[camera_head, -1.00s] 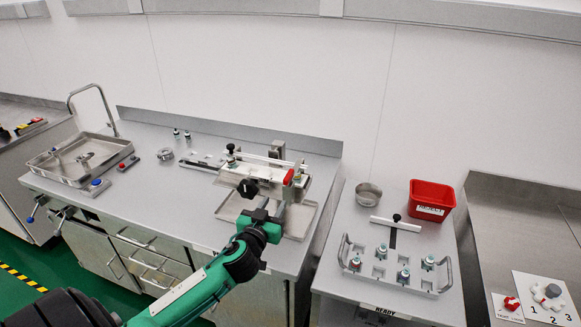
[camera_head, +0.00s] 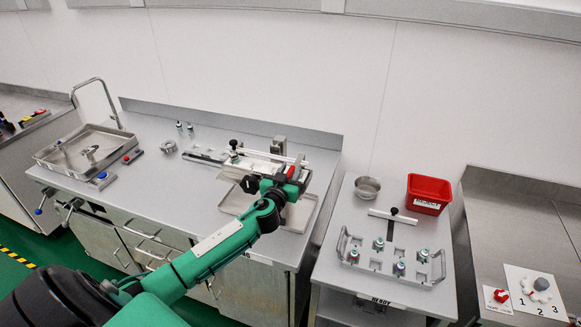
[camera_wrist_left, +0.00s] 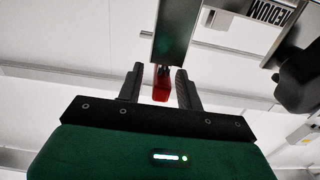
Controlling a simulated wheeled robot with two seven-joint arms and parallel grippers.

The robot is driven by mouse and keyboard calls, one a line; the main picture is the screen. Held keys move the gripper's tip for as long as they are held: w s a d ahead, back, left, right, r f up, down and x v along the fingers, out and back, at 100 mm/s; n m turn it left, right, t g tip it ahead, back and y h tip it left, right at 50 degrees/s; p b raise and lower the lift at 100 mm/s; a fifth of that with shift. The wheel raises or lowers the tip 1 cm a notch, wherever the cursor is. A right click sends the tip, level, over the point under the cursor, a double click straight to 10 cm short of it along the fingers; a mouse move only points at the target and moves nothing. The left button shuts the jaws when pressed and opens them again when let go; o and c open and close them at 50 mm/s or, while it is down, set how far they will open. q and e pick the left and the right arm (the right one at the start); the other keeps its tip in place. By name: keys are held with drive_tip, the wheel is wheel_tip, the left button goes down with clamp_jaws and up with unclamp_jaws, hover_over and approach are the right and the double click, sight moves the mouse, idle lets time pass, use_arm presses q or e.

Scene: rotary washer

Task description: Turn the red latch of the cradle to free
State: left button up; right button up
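The cradle (camera_head: 262,158) is a pale metal frame over a shallow tray on the bench. Its red latch (camera_head: 291,171) is at the right end, partly hidden by my left gripper (camera_head: 287,178). In the left wrist view, the red latch (camera_wrist_left: 161,88) sits between the two dark fingers of my left gripper (camera_wrist_left: 160,88), below a grey metal bar. The fingers are apart, with gaps visible on both sides of the latch. My right gripper is in neither view.
A dark knob (camera_head: 250,184) is close to the left of my gripper. The shallow tray (camera_head: 237,203) lies beneath. A side table at right holds a vial rack (camera_head: 385,272), a steel bowl (camera_head: 367,188) and a red bin (camera_head: 428,194).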

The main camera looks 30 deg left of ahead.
use_arm(q)
drive_tip(key=shift+w+a, duration=0.1)
drive_tip(key=shift+w, duration=0.45)
